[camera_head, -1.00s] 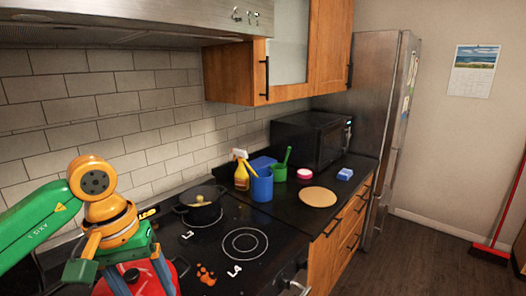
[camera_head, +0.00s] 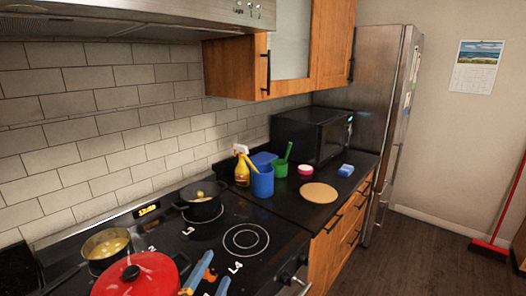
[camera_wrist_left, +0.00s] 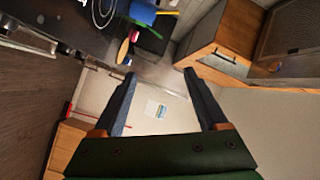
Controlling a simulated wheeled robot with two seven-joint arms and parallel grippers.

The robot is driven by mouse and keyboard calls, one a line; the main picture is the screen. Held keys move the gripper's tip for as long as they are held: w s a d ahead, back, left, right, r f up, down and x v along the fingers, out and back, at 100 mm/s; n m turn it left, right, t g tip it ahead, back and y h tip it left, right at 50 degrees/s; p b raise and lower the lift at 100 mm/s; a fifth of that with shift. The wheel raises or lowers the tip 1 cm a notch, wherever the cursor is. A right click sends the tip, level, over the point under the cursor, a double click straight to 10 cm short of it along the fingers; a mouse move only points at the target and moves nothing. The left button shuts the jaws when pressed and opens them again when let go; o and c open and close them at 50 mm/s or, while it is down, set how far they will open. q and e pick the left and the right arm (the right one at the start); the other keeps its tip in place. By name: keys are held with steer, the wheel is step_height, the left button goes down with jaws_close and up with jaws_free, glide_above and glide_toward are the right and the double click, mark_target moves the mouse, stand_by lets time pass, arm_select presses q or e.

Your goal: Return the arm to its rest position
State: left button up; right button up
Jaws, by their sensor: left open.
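My left gripper (camera_head: 207,278) shows at the bottom edge of the head view. Its two blue fingers are spread apart with nothing between them. They appear in front of the stove's front part, just right of the red lidded pot (camera_head: 138,276). The left wrist view also shows the open, empty fingers (camera_wrist_left: 162,92), with the wall and its calendar (camera_wrist_left: 155,109) far off between them. The rest of my left arm is out of the head view. My right gripper is in neither view.
The black cooktop (camera_head: 262,262) holds a pot of yellowish food (camera_head: 105,246) and a black pot (camera_head: 201,205). On the counter stand a spray bottle (camera_head: 241,172), a blue cup (camera_head: 263,182), a round board (camera_head: 319,193) and a microwave (camera_head: 312,136).

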arm_select(q)
steer(key=s+a+f+n+g+y, duration=0.1)
steer(key=s+a+f+n+g, duration=0.15)
steer(key=f, duration=0.35)
steer(key=s+a+f+n+g+y, duration=0.2)
steer(key=s+f+n+g, duration=0.15)
steer(key=f, duration=0.25)
steer(key=s+a+f+n+g, duration=0.1)
steer(key=s+f+n+g, duration=0.25)
steer(key=s, duration=0.45)
steer(key=s+a+f+n+g, duration=0.1)
steer(key=s+f+n+g, duration=0.3)
steer(key=s, duration=0.4)
steer(key=s+f+m+g+b, duration=0.1)
steer(key=s+f, duration=0.1)
steer(key=f, duration=1)
steer(key=s+f+b, duration=0.1)
steer(key=s+f, duration=0.1)
steer(key=f, duration=0.9)
steer(key=s+a+f+g+b, duration=0.1)
steer(key=s+a+f, duration=0.1)
steer(key=s+f, duration=0.7)
steer(key=shift+s+a+b, duration=0.2)
steer(key=shift+s+b, duration=0.1)
steer(key=shift+s, duration=0.7)
